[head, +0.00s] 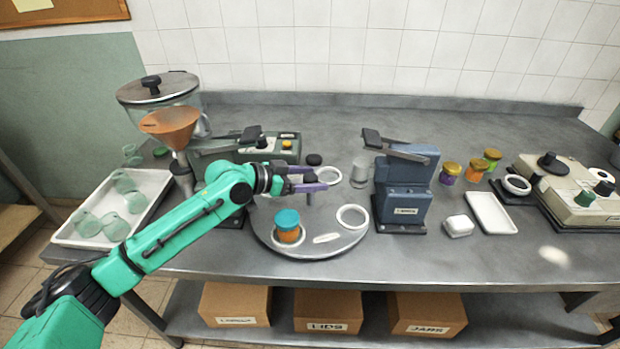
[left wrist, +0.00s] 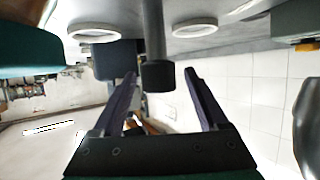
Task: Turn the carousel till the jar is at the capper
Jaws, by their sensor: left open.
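The carousel is a round grey turntable (head: 325,240) with white ring seats. The jar (head: 288,236), orange with a teal top, stands upright in its front-left seat. A blue-grey lever press (head: 404,190), which looks like the capper, stands at the carousel's right; its label is too small to read surely. My left gripper (head: 308,181) is open above the carousel, behind the jar. In the left wrist view a dark post with a black knob (left wrist: 158,76) shows between or just beyond the open fingers (left wrist: 160,75); I cannot tell whether they touch it. My right gripper is out of view.
A green lever machine (head: 285,148) and an orange funnel (head: 170,125) stand left of the carousel. A white tray (head: 155,185) holds empty jars. Small lidded jars (head: 474,171), a white dish (head: 492,213) and a beige device (head: 570,185) stand right. The counter's back strip is clear.

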